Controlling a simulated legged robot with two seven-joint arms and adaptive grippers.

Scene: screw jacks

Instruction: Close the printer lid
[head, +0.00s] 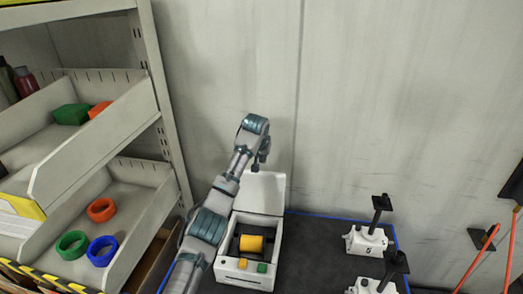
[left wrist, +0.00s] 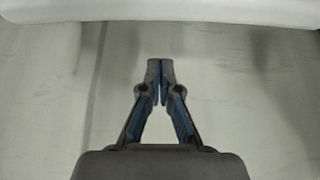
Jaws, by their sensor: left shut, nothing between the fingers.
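The white printer (head: 245,277) stands on the dark table with its lid (head: 265,192) open and tilted up at the back. A yellow roll (head: 251,243) lies inside the open body, with a yellow and a green button on the front. My left arm reaches up over the printer's left side. My left gripper (head: 262,155) is at the top of the raised lid; whether it touches the lid I cannot tell. In the left wrist view the left gripper (left wrist: 158,82) is shut and empty, with a pale edge across the top. My right gripper is not in view.
Screw jacks (head: 367,240) with black handles stand on the table (head: 310,260) to the right of the printer. A shelf with bins (head: 140,205) holding coloured rings stands at the left. A plain wall is close behind.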

